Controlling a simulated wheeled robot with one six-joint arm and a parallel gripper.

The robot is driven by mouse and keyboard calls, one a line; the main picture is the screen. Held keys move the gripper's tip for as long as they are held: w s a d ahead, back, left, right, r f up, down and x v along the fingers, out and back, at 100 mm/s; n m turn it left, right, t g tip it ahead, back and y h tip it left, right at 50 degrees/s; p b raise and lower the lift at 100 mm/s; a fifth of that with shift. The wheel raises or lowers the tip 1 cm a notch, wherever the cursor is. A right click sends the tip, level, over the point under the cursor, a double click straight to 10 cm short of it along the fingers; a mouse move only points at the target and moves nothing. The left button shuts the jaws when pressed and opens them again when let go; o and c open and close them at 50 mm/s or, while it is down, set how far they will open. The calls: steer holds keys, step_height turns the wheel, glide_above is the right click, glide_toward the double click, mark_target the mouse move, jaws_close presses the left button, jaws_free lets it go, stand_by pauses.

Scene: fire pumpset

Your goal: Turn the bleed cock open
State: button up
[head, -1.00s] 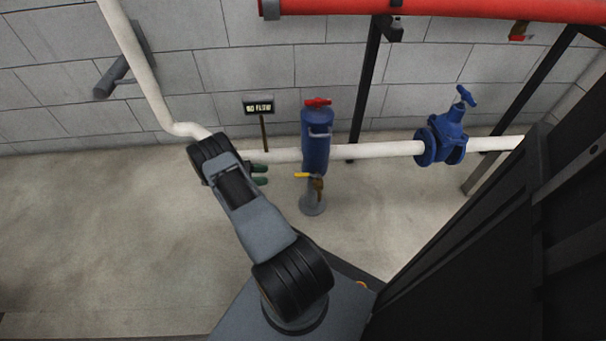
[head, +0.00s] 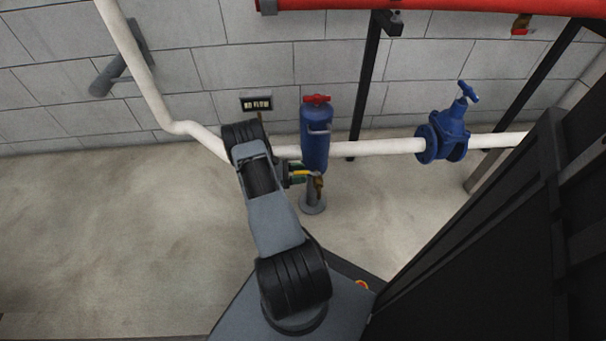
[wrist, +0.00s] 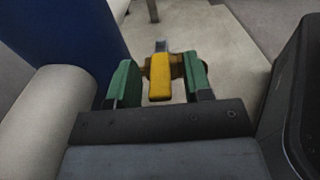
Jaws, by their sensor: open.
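The bleed cock is a brass valve (head: 318,184) with a yellow lever, low on the front of a blue cylinder (head: 316,150). In the wrist view the yellow lever (wrist: 160,78) points toward my wrist and lies between the two green fingertips. My gripper (head: 298,174) is open around the lever, with gaps visible on both sides in the wrist view (wrist: 160,84). The brass body shows just behind the lever. In the head view my arm and fingers cover most of the lever.
A white pipe (head: 380,147) runs behind the cylinder to a blue gate valve (head: 446,132). A red-handled cap (head: 317,99) tops the cylinder. A sign (head: 256,102) stands behind my wrist. A dark cabinet (head: 480,240) fills the right. Floor at left is clear.

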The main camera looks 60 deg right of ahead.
steer(key=shift+s+d, duration=0.3)
steer(key=shift+s, duration=0.15)
jaws_close()
stand_by(0.3)
